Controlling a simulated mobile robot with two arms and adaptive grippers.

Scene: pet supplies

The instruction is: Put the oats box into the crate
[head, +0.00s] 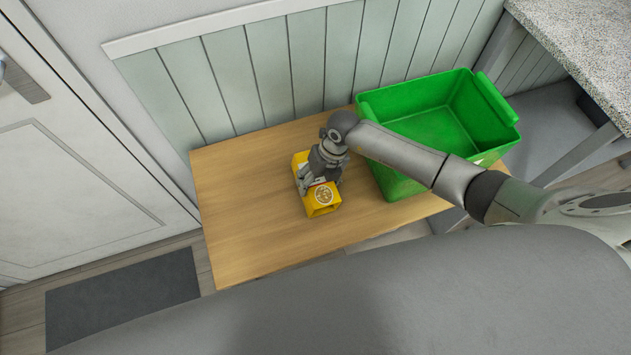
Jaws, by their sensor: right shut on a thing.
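The oats box (321,203), yellow with a round picture on its end, lies on the wooden table left of the crate. My right gripper (320,178) is over the middle of the box and shut on it; the wrist and fingers hide part of the box. I cannot tell whether the box is touching the table or slightly above it. The green crate (392,184) stands open on the right part of the table. It looks empty, though my right arm passes in front of its near side. My left gripper is not in view.
The wooden table (245,215) is bare on its left side. A panelled wall (270,70) runs behind it. A speckled counter (585,40) stands at the upper right. A dark mat (125,300) lies on the floor by the white door (70,170).

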